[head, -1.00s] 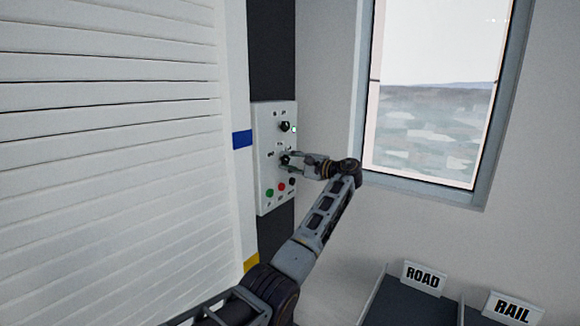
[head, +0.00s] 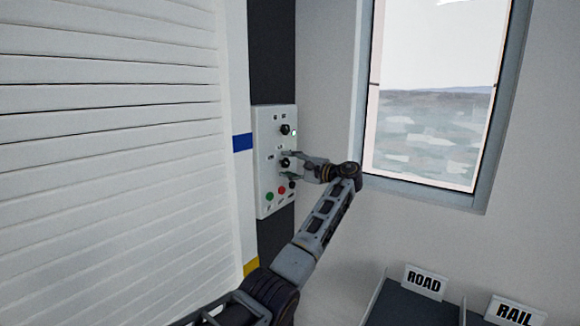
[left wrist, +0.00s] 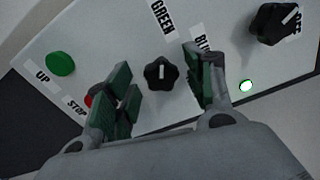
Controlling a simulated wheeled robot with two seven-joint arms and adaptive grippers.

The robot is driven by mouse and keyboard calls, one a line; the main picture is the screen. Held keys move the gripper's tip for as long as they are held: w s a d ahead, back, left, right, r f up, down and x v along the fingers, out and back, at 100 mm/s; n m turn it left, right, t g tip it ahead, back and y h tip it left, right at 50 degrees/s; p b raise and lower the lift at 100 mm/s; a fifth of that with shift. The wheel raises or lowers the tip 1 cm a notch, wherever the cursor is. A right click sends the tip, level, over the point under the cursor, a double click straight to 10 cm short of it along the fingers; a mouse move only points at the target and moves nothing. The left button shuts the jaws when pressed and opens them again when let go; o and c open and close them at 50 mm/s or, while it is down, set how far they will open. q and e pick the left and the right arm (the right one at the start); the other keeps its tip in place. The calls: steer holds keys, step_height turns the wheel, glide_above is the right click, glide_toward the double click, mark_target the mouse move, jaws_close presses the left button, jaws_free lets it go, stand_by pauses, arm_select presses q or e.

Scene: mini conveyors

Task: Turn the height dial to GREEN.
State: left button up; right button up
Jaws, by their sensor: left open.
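The height dial (left wrist: 161,73) is a black lobed knob on a white control panel (head: 264,190). In the left wrist view its white mark points up toward the GREEN label (left wrist: 162,17). A partly hidden label starting "BLU" (left wrist: 201,45) is to its upper right. My left gripper (head: 289,165) is open at the panel, its green-padded fingers on either side of the dial. A gap shows between the dial and each finger in the left wrist view. My right gripper is in neither view.
A green UP button (left wrist: 60,63) and a red STOP button (left wrist: 89,101) are on the other side. A white slatted shutter (head: 110,160) stands left of the panel, a window (head: 430,110) right.

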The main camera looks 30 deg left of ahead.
arm_select(q)
steer(key=d, duration=1.2)
steer(key=shift+s, duration=0.45)
